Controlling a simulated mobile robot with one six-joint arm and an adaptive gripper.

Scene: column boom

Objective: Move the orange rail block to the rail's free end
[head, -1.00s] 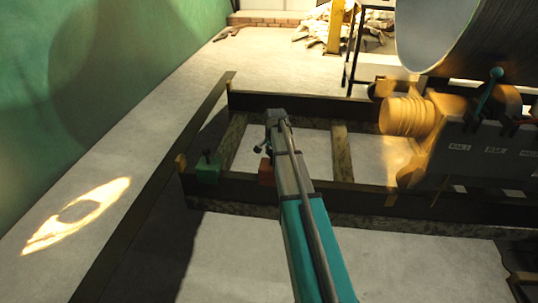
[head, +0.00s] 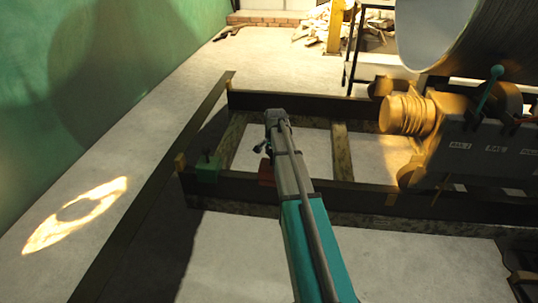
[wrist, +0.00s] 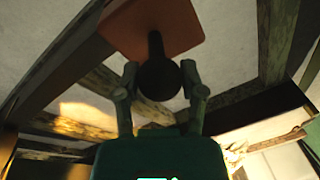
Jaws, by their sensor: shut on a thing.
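The orange rail block (head: 266,173) sits on the near dark rail (head: 330,190), partly hidden behind my arm in the head view. In the wrist view, the block (wrist: 150,28) shows as a flat orange-red plate with a black stem and round knob (wrist: 158,76). My gripper (wrist: 160,80) has its two fingers closed on either side of this knob. In the head view, my gripper (head: 262,147) is small and dark, just above the block. A green block (head: 207,168) stands on the rail's left end, apart from the orange block.
A grey machine (head: 470,150) with a yellow ribbed drum (head: 407,114) stands at the right. The rail between the orange and green blocks looks clear.

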